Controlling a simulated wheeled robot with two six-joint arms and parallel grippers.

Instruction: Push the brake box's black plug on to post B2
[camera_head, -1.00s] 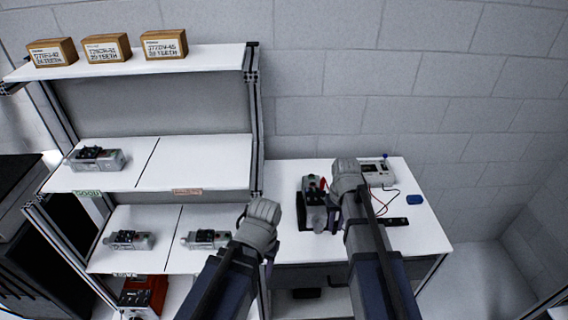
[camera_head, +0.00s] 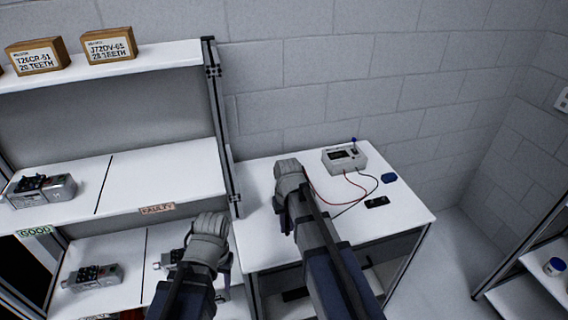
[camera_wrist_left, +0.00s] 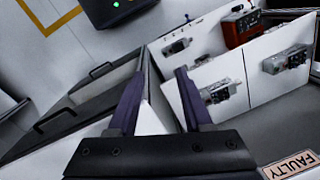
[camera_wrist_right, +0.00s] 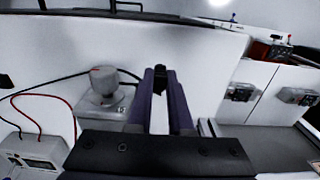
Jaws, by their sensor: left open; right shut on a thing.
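The brake box (camera_head: 345,158) is a pale grey box with a dark display on the white table. It also shows at the lower left of the right wrist view (camera_wrist_right: 32,152). A red and a black lead leave it. My right gripper (camera_head: 287,172) is left of the box; in the right wrist view it is shut on a small black plug (camera_wrist_right: 160,79), with the black lead running towards it. A grey unit with a round knob (camera_wrist_right: 106,84) stands left of the fingers there. Post B2 cannot be made out. My left gripper (camera_head: 208,228) is open and empty by the shelves.
A black item (camera_head: 377,202) and a blue item (camera_head: 389,178) lie on the table's right part. The shelf unit (camera_head: 150,180) at left holds several grey servo units, one on its middle shelf (camera_head: 40,190). Cartons (camera_head: 108,46) stand on top. The table's front right is clear.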

